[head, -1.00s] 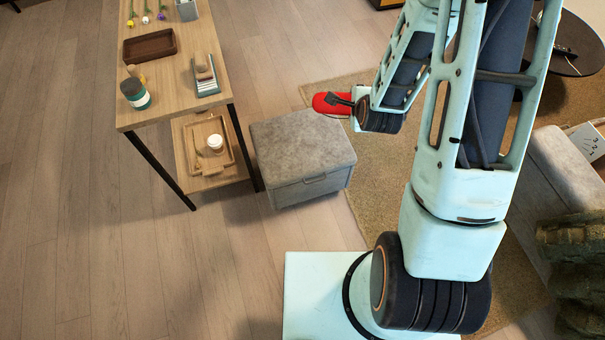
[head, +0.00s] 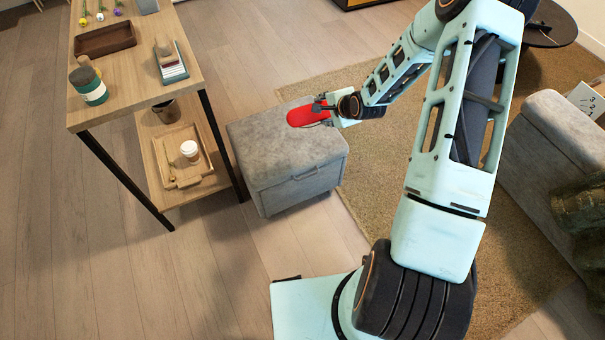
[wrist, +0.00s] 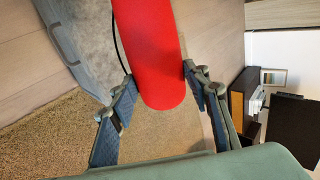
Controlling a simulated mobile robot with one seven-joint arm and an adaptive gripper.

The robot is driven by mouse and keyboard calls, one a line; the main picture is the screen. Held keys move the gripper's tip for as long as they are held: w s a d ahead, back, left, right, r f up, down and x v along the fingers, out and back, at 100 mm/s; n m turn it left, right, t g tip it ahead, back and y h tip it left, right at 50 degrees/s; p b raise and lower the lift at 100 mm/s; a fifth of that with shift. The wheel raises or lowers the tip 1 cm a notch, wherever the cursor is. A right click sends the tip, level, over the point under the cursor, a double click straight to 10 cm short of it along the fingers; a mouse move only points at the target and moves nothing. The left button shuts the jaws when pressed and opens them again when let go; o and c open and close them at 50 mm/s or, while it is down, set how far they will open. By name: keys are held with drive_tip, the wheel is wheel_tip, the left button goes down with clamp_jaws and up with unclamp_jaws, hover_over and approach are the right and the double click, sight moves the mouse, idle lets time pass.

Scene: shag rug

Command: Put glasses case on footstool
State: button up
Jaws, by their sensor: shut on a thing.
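The red glasses case (head: 305,116) is held in my gripper (head: 325,108), over the right back part of the grey footstool (head: 285,140) in the head view. In the wrist view the red case (wrist: 155,55) sits between the two fingers of my gripper (wrist: 157,85), its long end pointing away. The footstool (wrist: 88,38) shows beneath and left of the case there. The footstool has a flat top and a handle on its front side. I cannot tell whether the case touches the top.
A wooden shelf table (head: 135,60) stands left of the footstool, with a brown tray (head: 105,39), a jar (head: 88,86) and a cup (head: 190,150) on its levels. A beige rug (head: 400,150) lies at right. A grey sofa piece (head: 560,135) stands at the right edge.

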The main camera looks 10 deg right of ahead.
drive_tip(key=w+d+f+b, duration=0.5)
drive_tip(key=d+f+b, duration=0.2)
drive_tip(key=d+f, duration=0.3)
drive_tip(key=shift+s+a+f+b, duration=1)
drive_tip(key=shift+a+f+b, duration=0.05)
drive_tip(key=shift+a+f, duration=1.1)
drive_tip(key=shift+s+a+f+b, duration=1)
drive_tip(key=shift+a+f+b, duration=0.05)
drive_tip(key=shift+a+f, duration=1.05)
drive_tip(key=shift+s+a+f+b, duration=1)
drive_tip(key=shift+a+f+b, duration=0.05)
drive_tip(key=shift+a+f, duration=1.1)
drive_tip(key=shift+f, duration=0.15)
drive_tip(key=o, duration=1.2)
